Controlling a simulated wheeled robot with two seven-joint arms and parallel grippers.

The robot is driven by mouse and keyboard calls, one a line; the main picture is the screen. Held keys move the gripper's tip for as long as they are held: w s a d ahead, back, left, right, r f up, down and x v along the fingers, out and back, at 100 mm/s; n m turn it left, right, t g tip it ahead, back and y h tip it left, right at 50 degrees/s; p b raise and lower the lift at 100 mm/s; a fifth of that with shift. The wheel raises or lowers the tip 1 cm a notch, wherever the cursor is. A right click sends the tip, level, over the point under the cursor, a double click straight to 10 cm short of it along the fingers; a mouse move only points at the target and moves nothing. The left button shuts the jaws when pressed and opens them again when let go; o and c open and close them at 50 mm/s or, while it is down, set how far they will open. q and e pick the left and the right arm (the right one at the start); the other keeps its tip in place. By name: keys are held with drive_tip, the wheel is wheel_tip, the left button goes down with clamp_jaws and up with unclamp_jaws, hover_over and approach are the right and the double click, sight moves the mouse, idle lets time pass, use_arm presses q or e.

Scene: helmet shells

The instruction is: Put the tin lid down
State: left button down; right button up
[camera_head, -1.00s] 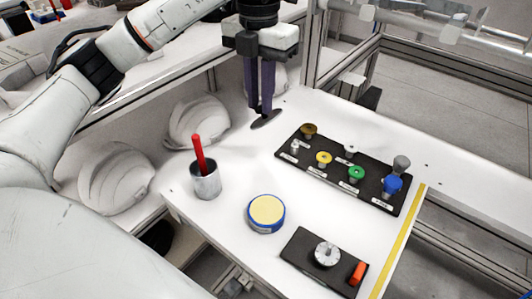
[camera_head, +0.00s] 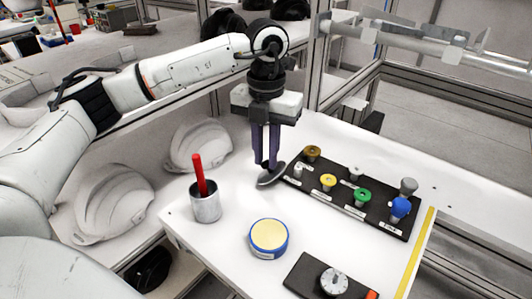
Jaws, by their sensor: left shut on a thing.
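My left gripper (camera_head: 266,166) points down over the white table and is shut on the tin lid (camera_head: 271,176). The lid is a thin, dark grey disc, tilted, seen nearly edge-on at the fingertips. It is beside the left end of the black panel; I cannot tell whether it touches the table. A round blue tin (camera_head: 269,239) with a pale yellow top stands on the table, in front of the lid and apart from it. My right gripper is not in view.
A metal cup (camera_head: 205,206) holding a red stick stands left of the tin. The black panel (camera_head: 375,215) with coloured knobs lies to the right. A black dial box (camera_head: 318,278) is in front. White helmet shells (camera_head: 112,200) sit at left. Bare table (camera_head: 235,190) lies between cup and lid.

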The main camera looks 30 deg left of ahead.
sight(266, 161)
use_arm(q)
drive_tip(key=shift+f, duration=0.2)
drive_tip(key=c, duration=1.7)
unclamp_jaws()
drive_tip(key=shift+r, duration=0.1)
drive_tip(key=shift+o, duration=0.2)
wheel_tip(266, 161, up, 12)
drive_tip(key=p, duration=0.1)
drive_tip(key=shift+r, duration=0.15)
